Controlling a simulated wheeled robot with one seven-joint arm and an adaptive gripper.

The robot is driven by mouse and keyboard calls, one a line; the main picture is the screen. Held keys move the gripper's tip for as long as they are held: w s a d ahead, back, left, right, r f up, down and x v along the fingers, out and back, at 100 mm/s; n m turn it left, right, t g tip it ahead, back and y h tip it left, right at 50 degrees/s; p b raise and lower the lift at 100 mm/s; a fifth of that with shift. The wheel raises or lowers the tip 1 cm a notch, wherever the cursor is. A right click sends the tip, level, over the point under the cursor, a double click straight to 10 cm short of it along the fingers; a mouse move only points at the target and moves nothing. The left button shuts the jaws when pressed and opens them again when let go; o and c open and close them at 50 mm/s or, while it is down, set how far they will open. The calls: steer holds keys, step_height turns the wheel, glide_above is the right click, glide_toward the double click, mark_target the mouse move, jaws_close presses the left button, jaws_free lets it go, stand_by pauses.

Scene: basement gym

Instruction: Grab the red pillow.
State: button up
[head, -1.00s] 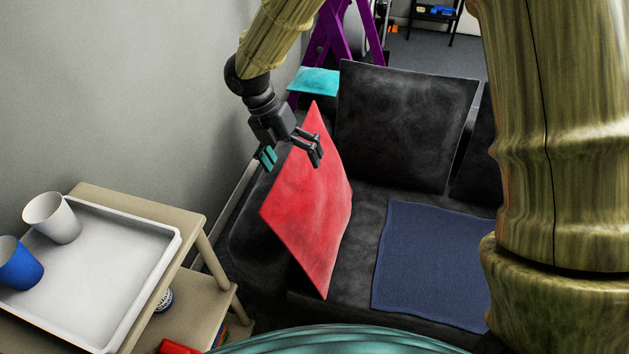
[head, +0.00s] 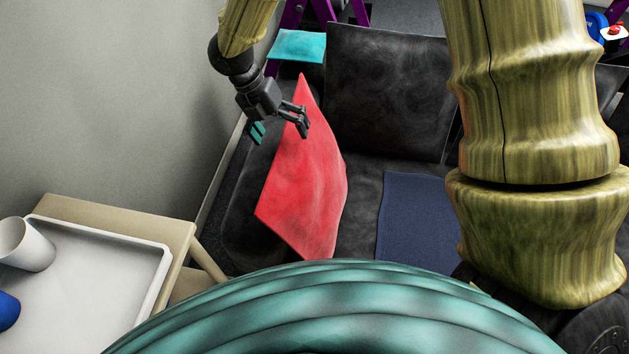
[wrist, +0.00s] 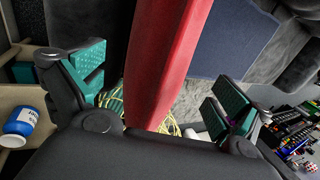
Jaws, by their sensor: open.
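The red pillow (head: 308,183) stands on its edge, tilted, at the left end of the black couch (head: 385,85). My gripper (head: 279,128) is at its upper part, with one finger on each side of the pillow. In the wrist view the pillow (wrist: 166,65) runs between the two teal-padded fingers of my gripper (wrist: 160,88). Gaps show between it and both pads, so the jaws are open and not closed on it. The pillow's lower end in the wrist view is hidden behind the gripper body.
A blue cloth (head: 415,215) lies on the couch seat. The grey wall (head: 100,100) is close on the left.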

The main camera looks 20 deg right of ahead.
mark_target(291, 145)
steer(key=shift+w+d+f, duration=0.15)
steer(key=shift+f, duration=0.2)
steer(key=shift+s+d+f, duration=0.15)
steer(key=shift+s+f, duration=0.1)
steer(key=shift+f, duration=0.05)
steer(key=x, duration=0.3)
steer(key=shift+d+f, duration=0.1)
steer(key=shift+f, duration=0.2)
steer(key=shift+s+r, duration=0.15)
steer(key=shift+r, duration=0.05)
steer(key=c, duration=1.6)
